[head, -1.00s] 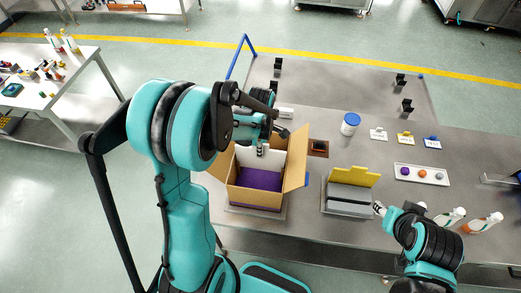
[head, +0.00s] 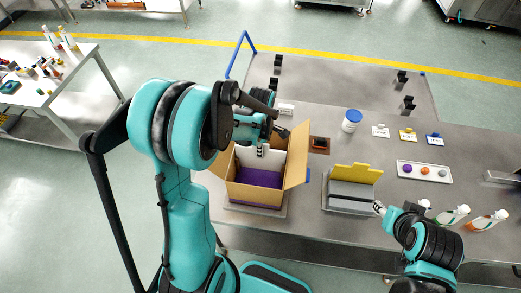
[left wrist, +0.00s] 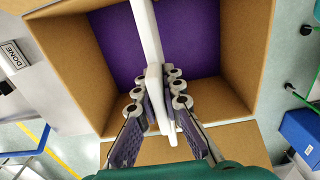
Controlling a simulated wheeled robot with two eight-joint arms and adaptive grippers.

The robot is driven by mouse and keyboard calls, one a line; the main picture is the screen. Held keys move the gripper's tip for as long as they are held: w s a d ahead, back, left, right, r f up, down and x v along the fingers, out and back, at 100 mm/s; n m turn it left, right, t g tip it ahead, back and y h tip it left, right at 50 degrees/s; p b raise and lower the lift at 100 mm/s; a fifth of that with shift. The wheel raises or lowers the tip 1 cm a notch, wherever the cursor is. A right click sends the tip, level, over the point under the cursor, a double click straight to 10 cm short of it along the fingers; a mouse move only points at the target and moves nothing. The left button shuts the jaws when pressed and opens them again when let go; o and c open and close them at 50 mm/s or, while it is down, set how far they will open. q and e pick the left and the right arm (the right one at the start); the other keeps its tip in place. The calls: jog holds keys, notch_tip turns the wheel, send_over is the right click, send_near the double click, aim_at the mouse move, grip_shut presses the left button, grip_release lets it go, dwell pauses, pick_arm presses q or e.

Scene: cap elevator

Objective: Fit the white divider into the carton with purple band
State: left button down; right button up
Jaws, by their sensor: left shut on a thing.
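The open cardboard carton (head: 252,192) stands on the steel table, flaps out, with a purple floor inside. In the left wrist view its walls (left wrist: 245,60) surround the purple floor (left wrist: 190,40). My left gripper (head: 261,151) reaches down into the carton's back part. It is shut on the white divider (head: 276,158), a thin panel seen nearly edge-on in the left wrist view (left wrist: 147,30). The divider's lower edge is hard to see, so I cannot tell whether it touches the floor. My right gripper (head: 379,208) is beside the grey holder, its fingers too small to read.
A grey holder with a yellow panel (head: 356,174) stands right of the carton. Behind are a blue-lidded jar (head: 351,121) and small label cards (head: 380,131). A tray of coloured balls (head: 425,172) and bottles (head: 453,215) are at the right. A blue bin (left wrist: 302,135) shows in the left wrist view.

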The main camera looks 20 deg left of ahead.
aim_at(261, 161)
pick_arm(q)
jog(key=shift+f+b, duration=3.3)
jog(key=shift+f, duration=0.3)
jog(key=c, duration=1.6)
grip_release()
jog(key=shift+r, duration=0.15)
notch_tip(261, 161, up, 12)
jog(key=shift+f, duration=0.1)
